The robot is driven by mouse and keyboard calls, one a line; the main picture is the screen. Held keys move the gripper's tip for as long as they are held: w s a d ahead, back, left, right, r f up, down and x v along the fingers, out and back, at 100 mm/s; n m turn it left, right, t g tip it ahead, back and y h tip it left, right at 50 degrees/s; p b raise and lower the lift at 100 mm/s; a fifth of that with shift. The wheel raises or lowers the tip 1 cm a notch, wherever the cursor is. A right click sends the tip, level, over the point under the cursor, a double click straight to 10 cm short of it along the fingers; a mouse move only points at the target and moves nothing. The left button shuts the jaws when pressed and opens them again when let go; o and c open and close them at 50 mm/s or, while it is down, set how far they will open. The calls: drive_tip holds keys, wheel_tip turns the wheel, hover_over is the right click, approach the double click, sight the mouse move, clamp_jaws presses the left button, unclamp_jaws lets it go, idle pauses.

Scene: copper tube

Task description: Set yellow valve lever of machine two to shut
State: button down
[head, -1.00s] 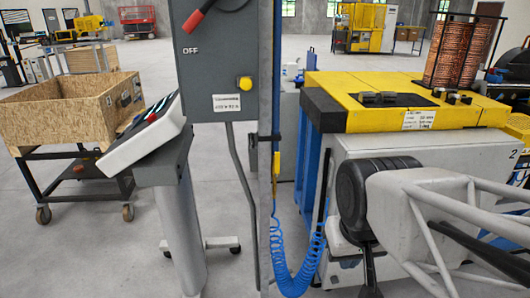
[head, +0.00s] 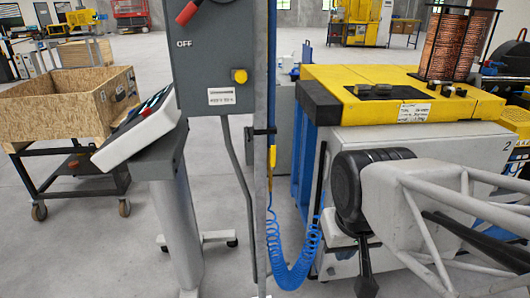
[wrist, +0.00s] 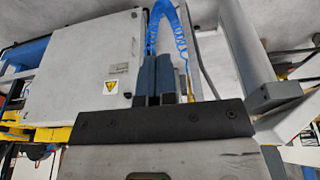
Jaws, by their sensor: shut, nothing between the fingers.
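Machine two (head: 420,175) is a pale cabinet with a yellow top, marked "2", on the right of the head view. A pale cabinet face with a warning label (wrist: 111,87) shows in the wrist view. I cannot make out a yellow valve lever with certainty in either view. My gripper (wrist: 157,58) is shut and empty in the wrist view, its two dark fingers side by side in front of the cabinet's edge.
A grey switch box (head: 212,65) marked OFF, a post and a coiled blue hose (head: 290,255) stand left of the machine. A tilted control panel (head: 138,130) and a wooden crate on a cart (head: 60,115) are further left.

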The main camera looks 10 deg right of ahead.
drive_tip(key=c, duration=1.5)
unclamp_jaws()
drive_tip(key=shift+c, duration=0.2)
drive_tip(key=shift+o, duration=1.3)
drive_tip(key=shift+w, duration=0.25)
drive_tip(key=shift+o, duration=1.2)
drive_tip(key=w+a+f+t, duration=0.1)
drive_tip(key=w+t, duration=0.3)
drive_tip(key=w, duration=0.9)
drive_tip(key=w+a+f+t, duration=0.1)
drive_tip(key=w+f+t, duration=0.2)
drive_tip(key=w, duration=1)
drive_tip(key=shift+w+a+t+y, duration=0.3)
drive_tip(key=shift+w+a+t, duration=0.05)
drive_tip(key=shift+t, duration=0.75)
drive_tip(key=t, duration=0.7)
approach(273, 155)
drive_tip(key=w, duration=0.2)
drive_tip(key=shift+w+f+t, duration=0.3)
drive_tip(key=shift+f+t, duration=0.25)
drive_tip(key=shift+t, duration=0.35)
drive_tip(key=shift+w+f+t, duration=0.3)
drive_tip(key=shift+f+t, duration=0.25)
drive_tip(key=shift+t, duration=0.35)
drive_tip(key=shift+x, duration=3.9)
